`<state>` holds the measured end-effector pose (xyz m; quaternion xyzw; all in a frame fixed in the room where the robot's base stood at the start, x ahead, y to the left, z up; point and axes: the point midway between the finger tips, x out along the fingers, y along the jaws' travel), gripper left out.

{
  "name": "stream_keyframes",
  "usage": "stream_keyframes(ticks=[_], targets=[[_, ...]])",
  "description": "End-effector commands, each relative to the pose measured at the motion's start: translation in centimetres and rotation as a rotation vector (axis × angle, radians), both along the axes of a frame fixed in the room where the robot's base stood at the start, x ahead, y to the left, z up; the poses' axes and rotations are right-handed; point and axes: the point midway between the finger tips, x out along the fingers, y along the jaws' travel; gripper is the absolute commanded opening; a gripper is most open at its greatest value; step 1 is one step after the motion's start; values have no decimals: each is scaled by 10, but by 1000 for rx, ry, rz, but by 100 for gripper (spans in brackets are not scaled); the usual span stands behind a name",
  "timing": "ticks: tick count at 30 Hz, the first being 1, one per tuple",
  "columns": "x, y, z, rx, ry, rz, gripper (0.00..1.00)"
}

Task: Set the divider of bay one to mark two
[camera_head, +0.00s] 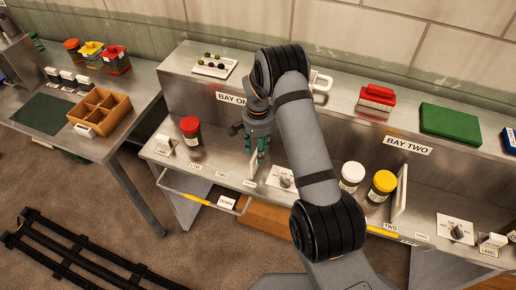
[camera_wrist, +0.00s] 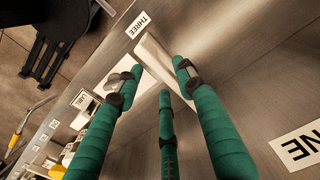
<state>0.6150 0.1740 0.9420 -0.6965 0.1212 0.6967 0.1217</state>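Bay one, marked by a sign (camera_head: 231,98), has marks ONE (camera_head: 195,167), TWO (camera_head: 222,175) and THREE (camera_head: 250,183) along its front edge. My gripper (camera_head: 257,152) points down over the bay near mark THREE. In the wrist view its green fingers (camera_wrist: 158,80) are spread, with the pale divider plate (camera_wrist: 154,52) just beyond and between their tips. The plate stands near the THREE label (camera_wrist: 138,25). I cannot tell whether any finger touches it. In the head view the divider is mostly hidden by my gripper and arm.
A red jar (camera_head: 191,130) stands at the left of bay one. A knob plate (camera_head: 283,178) is right of the gripper. Bay two has a divider (camera_head: 400,192), a white-lidded jar (camera_head: 352,176) and a yellow-lidded jar (camera_head: 382,186). A front rail (camera_head: 190,196) juts out below bay one.

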Motion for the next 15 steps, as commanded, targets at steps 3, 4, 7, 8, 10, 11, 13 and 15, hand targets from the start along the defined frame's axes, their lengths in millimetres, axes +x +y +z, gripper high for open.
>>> stream_keyframes(ticks=[3,4,7,8,10,11,13,15], targets=[[0,0,0,1,-1,0,38],[0,1,0,1,-1,1,38],[0,1,0,1,-1,1,35],[0,1,0,1,-1,1,33],[0,1,0,1,-1,1,29],[0,1,0,1,0,1,27],[0,1,0,1,0,1,23],[0,1,0,1,0,1,19]])
